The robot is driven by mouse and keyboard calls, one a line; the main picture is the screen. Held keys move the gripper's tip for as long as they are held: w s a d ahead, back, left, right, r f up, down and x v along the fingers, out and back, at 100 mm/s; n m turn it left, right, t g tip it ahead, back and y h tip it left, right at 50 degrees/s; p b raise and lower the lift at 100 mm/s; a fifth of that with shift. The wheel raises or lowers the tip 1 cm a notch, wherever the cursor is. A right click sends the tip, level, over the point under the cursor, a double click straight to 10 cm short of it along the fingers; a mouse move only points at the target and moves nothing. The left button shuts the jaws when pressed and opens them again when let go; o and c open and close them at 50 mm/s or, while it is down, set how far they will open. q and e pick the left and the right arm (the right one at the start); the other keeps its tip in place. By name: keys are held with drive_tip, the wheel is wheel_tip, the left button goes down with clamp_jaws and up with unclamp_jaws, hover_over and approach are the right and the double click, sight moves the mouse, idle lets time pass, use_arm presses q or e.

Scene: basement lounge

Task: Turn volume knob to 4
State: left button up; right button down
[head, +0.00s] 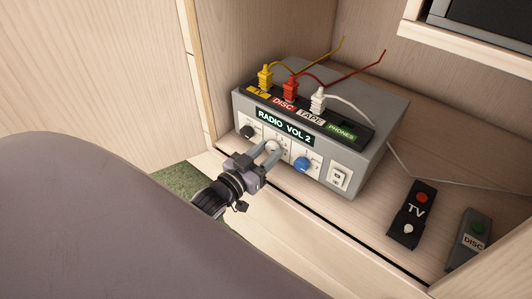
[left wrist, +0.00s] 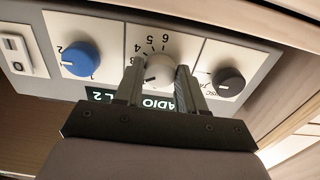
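A grey audio box (head: 375,147) stands on the shelf, its display (head: 284,127) reading "RADIO VOL 2". Its front has a black knob (head: 247,131), a pale numbered knob (head: 273,146) and a blue knob (head: 302,163). My left gripper (head: 267,154) reaches the front panel with one finger on each side of the pale knob. In the left wrist view the panel is upside down; the pale knob (left wrist: 160,69) sits between the fingertips (left wrist: 160,80), which appear to touch its sides. Numbers 4, 5 and 6 show beside it; some marks are hidden. My right gripper is not in view.
Yellow, red (head: 290,91) and white plugs stand on top of the box. A rocker switch (head: 339,179) is right of the blue knob. A TV remote (head: 411,214) and a DISC remote (head: 470,240) lie to the right. Cabinet walls enclose the shelf.

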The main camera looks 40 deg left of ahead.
use_arm(q)
drive_tip(key=shift+m+p, duration=0.3)
drive_tip(key=shift+m, duration=0.1)
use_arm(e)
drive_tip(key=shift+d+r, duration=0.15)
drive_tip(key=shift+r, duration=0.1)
use_arm(q)
drive_tip(key=shift+r+m+p, duration=0.1)
drive_tip(key=shift+m+p, duration=0.25)
drive_tip(key=shift+m, duration=0.25)
drive_tip(key=m+p, duration=0.1)
drive_tip(key=m, duration=0.3)
drive_tip(key=shift+p, duration=0.35)
drive_tip(key=m, duration=0.3)
drive_tip(key=shift+a+m+p, duration=0.1)
drive_tip(key=shift+m+p, duration=0.2)
drive_tip(key=shift+m, duration=1.1)
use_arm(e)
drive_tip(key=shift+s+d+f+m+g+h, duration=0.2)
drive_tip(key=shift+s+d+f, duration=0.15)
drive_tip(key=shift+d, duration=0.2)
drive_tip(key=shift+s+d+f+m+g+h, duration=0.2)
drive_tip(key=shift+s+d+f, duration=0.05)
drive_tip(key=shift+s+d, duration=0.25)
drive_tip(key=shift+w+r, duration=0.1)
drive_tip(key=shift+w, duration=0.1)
use_arm(q)
drive_tip(key=o, duration=1.1)
drive_tip(key=shift+c, duration=0.2)
